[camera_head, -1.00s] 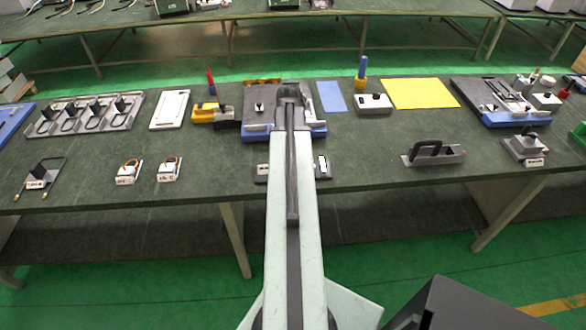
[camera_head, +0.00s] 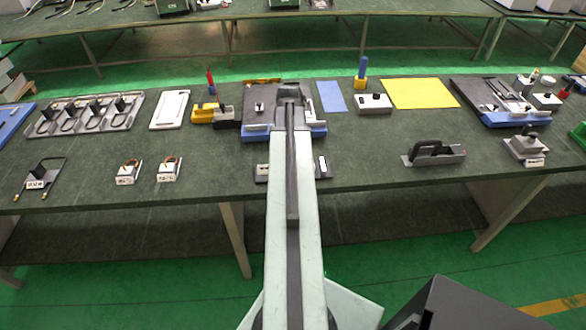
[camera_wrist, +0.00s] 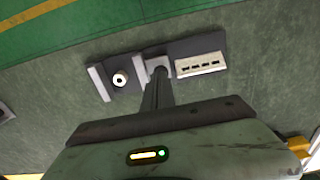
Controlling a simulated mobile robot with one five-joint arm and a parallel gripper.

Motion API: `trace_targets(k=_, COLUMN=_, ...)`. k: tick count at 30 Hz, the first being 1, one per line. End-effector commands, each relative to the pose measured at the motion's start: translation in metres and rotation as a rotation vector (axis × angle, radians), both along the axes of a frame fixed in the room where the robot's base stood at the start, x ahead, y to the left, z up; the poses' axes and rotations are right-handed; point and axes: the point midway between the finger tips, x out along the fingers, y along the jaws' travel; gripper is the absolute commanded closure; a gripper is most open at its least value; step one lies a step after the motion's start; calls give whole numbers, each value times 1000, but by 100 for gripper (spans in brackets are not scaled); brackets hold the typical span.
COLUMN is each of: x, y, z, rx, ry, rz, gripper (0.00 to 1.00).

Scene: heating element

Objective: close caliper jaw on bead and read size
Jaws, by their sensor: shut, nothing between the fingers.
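The caliper shows in the wrist view as a dark base plate (camera_wrist: 128,91) with a grey fixed jaw (camera_wrist: 98,82) at its left. A pale round bead (camera_wrist: 120,79) with a dark centre sits between that jaw and the grey moving jaw (camera_wrist: 139,69). A narrow gap seems to show between bead and moving jaw. My gripper (camera_wrist: 160,73) is shut and empty, its tips over the moving jaw's block; I cannot tell whether they touch. A light readout plate (camera_wrist: 201,64) with dark marks lies to the right, too small to read. In the head view my arm hides the caliper's middle.
The green bench top (camera_head: 370,145) has free room right of the caliper. A black-handled block (camera_head: 435,154) stands farther right. Two small white blocks with copper rings (camera_head: 128,175) (camera_head: 168,170) stand left. A blue-edged fixture (camera_head: 257,131) lies behind the caliper.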

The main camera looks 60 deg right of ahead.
Motion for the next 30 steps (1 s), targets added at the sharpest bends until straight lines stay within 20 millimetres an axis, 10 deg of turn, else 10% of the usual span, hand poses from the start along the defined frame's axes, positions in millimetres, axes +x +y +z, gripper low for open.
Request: trace_targets(k=30, x=0, y=0, z=-15, rx=0, ry=0, rz=1, gripper=100)
